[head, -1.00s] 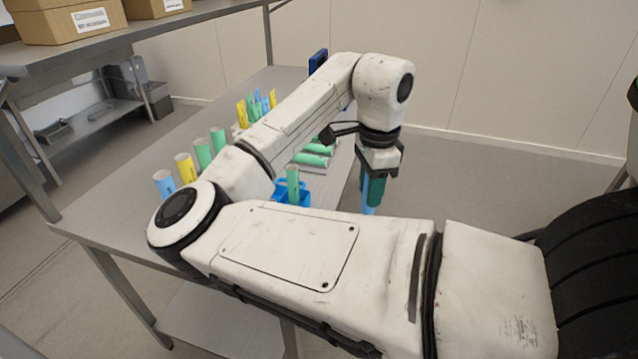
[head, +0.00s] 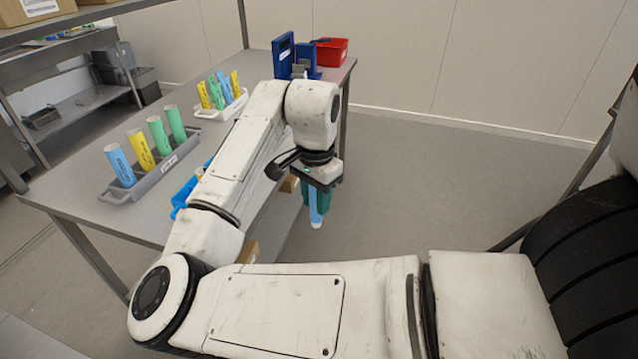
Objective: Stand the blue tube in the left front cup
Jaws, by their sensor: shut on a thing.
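My gripper (head: 322,198) has green fingers and is shut on a light blue tube (head: 316,219). The tube points down, slightly tilted, its lower end free in the air. In the picture, gripper and tube hang against the floor, right of the table's edge. A blue holder (head: 182,196) lies on the table, mostly hidden behind my arm. Its cups, including the left front one, cannot be made out.
A grey rack (head: 122,193) on the table (head: 87,184) holds upright blue, yellow and green tubes. A white rack (head: 208,116) behind holds several thinner ones. A blue device (head: 284,58) and a red bin (head: 331,52) stand at the far end. Floor on the right is clear.

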